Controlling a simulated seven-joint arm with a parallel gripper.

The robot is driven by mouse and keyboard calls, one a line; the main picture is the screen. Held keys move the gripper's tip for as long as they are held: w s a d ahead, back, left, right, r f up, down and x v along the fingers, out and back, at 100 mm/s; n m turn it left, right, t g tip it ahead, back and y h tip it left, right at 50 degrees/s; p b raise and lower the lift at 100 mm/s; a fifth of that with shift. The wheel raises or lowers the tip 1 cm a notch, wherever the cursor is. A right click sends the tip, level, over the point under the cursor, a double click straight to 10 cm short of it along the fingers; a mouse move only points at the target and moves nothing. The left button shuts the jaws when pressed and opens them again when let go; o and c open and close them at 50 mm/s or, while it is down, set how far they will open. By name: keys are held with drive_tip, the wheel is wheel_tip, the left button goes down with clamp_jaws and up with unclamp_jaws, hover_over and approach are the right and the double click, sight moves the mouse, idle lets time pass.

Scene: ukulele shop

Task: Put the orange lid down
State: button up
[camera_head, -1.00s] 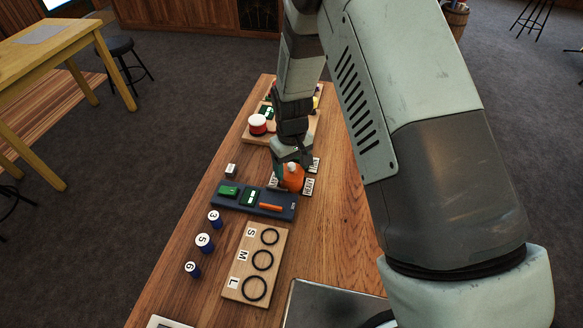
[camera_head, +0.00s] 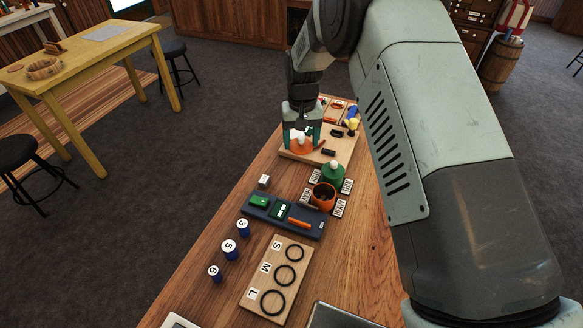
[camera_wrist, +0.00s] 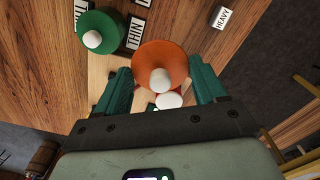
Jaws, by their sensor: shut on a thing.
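My gripper (camera_head: 301,138) is shut on the orange lid (camera_head: 299,146), above or near the far wooden board; I cannot tell whether the lid touches anything. In the wrist view, the lid (camera_wrist: 172,55), with its white knob (camera_wrist: 160,80), sits between my two teal fingers (camera_wrist: 162,84). The orange pot (camera_head: 323,198) stands uncovered on the table, dark inside. Beside it is a green-lidded pot (camera_head: 333,178), whose green lid (camera_wrist: 97,22) with a white knob also shows in the wrist view.
Small white word labels (camera_head: 340,208) surround the pots. The far wooden board (camera_head: 332,152) carries several small parts. Nearer are a dark blue panel (camera_head: 262,213), several blue weights (camera_head: 229,250) and a board with rings (camera_head: 256,290). Bare table lies right of the pots.

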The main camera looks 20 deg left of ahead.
sight(289, 167)
drive_tip(key=shift+m, duration=0.7)
drive_tip(key=a+f, duration=0.1)
drive_tip(key=f, duration=0.2)
drive_tip(key=w+a+f, duration=0.1)
drive_tip(key=a+f, duration=0.1)
drive_tip(key=f, duration=0.2)
drive_tip(key=w+a+f, duration=0.1)
drive_tip(key=f, duration=0.3)
drive_tip(key=shift+a+f, duration=0.2)
drive_tip(key=shift+f, duration=0.05)
drive_tip(key=shift+f, duration=0.2)
drive_tip(key=o, duration=1)
drive_tip(key=shift+r, duration=0.1)
wheel_tip(289, 167, up, 12)
drive_tip(key=shift+r, duration=0.1)
